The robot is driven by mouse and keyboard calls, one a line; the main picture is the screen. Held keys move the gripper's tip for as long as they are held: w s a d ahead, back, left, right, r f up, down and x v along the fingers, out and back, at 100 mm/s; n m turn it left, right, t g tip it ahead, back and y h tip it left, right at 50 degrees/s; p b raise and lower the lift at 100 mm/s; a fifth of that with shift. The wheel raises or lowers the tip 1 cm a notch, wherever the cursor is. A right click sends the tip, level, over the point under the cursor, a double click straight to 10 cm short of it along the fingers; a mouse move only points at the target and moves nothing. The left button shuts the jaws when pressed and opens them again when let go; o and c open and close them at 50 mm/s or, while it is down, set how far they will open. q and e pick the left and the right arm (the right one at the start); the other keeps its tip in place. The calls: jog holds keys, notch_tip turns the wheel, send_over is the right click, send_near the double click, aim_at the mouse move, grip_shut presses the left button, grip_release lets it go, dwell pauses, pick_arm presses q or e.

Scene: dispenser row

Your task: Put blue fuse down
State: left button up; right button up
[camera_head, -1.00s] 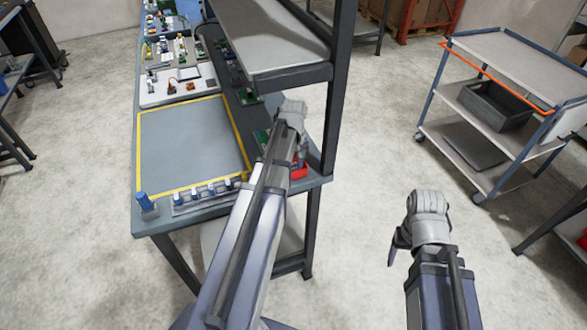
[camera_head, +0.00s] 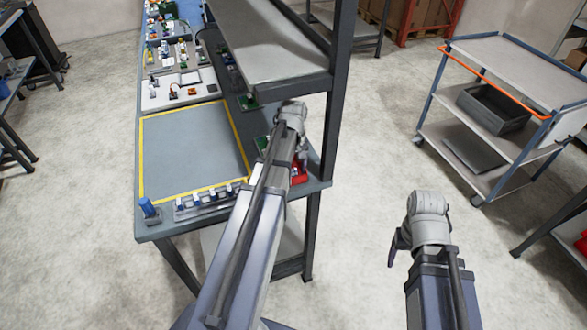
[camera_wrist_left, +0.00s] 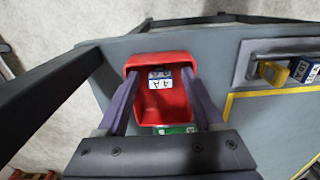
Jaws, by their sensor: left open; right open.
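A small fuse with a blue-and-white label (camera_wrist_left: 160,78) lies inside a red bin (camera_wrist_left: 162,62) in the left wrist view. The bin also shows at the bench's right edge in the head view (camera_head: 299,174), partly covered by my left arm. My left gripper (camera_wrist_left: 160,100) is open, its purple fingers apart on either side over the bin, with the fuse between and beyond them. No contact with the fuse shows. In the head view its fingers are hidden below the wrist. My right gripper (camera_head: 396,246) hangs beside the bench over open floor, mostly hidden, holding nothing that I can see.
A dispenser row (camera_head: 208,201) with several blue-and-white pieces and a blue cylinder (camera_head: 147,208) stand at the bench's front edge. A yellow-bordered area (camera_head: 190,150) is clear. A shelf post (camera_head: 335,120) rises close to my left arm. A cart (camera_head: 500,100) stands right.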

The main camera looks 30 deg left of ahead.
pick_arm(q)
notch_tip(320, 180, up, 5)
jog(key=p, duration=0.4)
jog(key=shift+r, duration=0.1)
jog(key=s+d+m, duration=0.4)
jog(key=d, duration=0.5)
jog(key=s+d+m, duration=0.5)
jog(key=d, duration=0.4)
jog(key=s+d+m+y, duration=0.1)
jog(key=s+d+m, duration=0.3)
jog(key=d, duration=0.5)
jog(key=shift+s+d+m, duration=0.4)
jog(key=shift+s, duration=0.2)
jog(key=shift+r, duration=0.1)
